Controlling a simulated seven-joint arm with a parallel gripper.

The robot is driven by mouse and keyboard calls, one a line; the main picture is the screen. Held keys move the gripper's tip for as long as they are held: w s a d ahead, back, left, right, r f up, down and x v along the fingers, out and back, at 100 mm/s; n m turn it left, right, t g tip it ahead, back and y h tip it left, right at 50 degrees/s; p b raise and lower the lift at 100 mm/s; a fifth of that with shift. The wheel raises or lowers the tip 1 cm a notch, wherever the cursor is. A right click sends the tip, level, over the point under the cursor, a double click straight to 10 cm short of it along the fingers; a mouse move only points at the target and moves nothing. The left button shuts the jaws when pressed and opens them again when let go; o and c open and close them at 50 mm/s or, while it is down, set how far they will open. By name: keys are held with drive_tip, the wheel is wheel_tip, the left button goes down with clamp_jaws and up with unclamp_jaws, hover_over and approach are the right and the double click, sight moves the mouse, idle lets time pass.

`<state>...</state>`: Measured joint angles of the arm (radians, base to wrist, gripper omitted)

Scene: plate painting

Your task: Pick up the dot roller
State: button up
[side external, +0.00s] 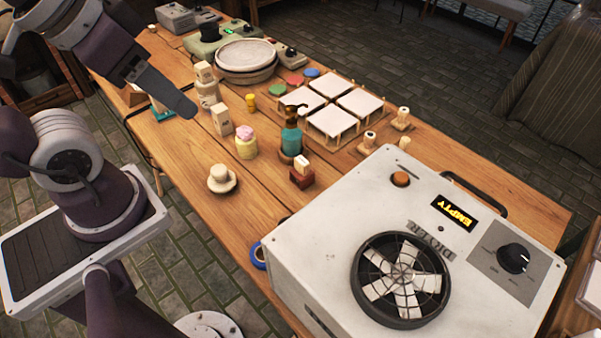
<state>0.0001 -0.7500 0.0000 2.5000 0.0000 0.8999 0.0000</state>
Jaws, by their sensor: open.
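My gripper (185,105) hangs over the far left part of the wooden table, left of the cream blocks; its jaws are open and hold nothing that I can see. One finger shows clearly, and the other is hard to make out. Several small spool-shaped wooden pieces with pale tops stand right of the white tiles, one of them a roller-like piece (367,142) and another a similar piece (401,118). I cannot tell which piece is the dot roller. A cream block (221,120) stands right of my gripper, apart from it.
A large white dryer (330,245) reading EMPTY fills the table's near right. A teal pump bottle (291,138), a pink-topped jar (246,145) and a white cup (222,180) stand mid-table. White tiles (358,101) and a round turntable (246,57) lie behind.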

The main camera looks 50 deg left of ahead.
drive_tip(key=shift+o, duration=1.4)
